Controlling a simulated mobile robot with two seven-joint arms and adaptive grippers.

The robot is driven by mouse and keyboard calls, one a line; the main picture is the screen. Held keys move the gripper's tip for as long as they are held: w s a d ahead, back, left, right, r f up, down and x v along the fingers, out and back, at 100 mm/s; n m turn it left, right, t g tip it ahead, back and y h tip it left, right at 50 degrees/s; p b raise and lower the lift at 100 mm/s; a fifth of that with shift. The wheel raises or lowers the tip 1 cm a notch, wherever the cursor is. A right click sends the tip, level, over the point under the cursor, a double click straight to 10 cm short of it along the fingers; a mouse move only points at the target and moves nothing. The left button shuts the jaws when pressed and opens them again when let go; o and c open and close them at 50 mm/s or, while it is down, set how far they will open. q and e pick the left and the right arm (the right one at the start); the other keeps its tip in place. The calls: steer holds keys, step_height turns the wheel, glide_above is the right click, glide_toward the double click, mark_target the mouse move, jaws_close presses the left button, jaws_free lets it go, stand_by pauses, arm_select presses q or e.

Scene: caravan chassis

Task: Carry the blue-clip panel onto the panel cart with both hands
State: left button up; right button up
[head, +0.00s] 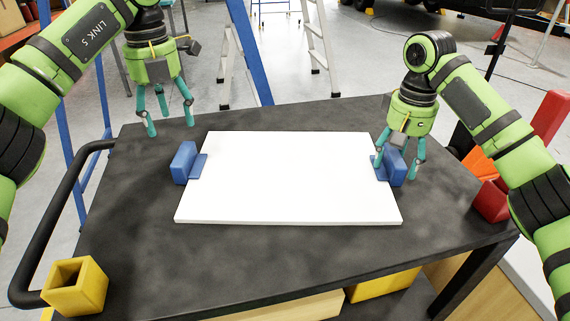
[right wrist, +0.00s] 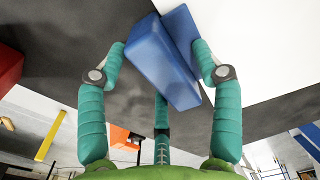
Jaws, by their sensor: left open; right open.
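The white panel (head: 285,185) lies flat on a dark tabletop (head: 290,262) with a black side handle. It has a blue clip (head: 184,162) on its left edge and another blue clip (head: 397,169) on its right edge. My left gripper (head: 169,122) is open and empty, above and a little left of the left clip, apart from it. My right gripper (head: 398,166) is open at the right clip. In the right wrist view the blue clip (right wrist: 160,62) shows between its spread fingers; I cannot tell whether they touch it.
A yellow block (head: 75,285) is at the front left corner, by the black handle (head: 45,225). A red block (head: 491,200) is at the right edge. A blue ladder (head: 248,55) and a white ladder (head: 318,45) stand behind. The tabletop around the panel is mostly clear.

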steer(key=shift+r, duration=0.25)
arm_select(q)
step_height(320, 180, up, 3)
steer(key=shift+f, duration=0.15)
arm_select(e)
step_height(320, 180, up, 12)
steer(key=shift+f, duration=0.25)
stand_by(0.3)
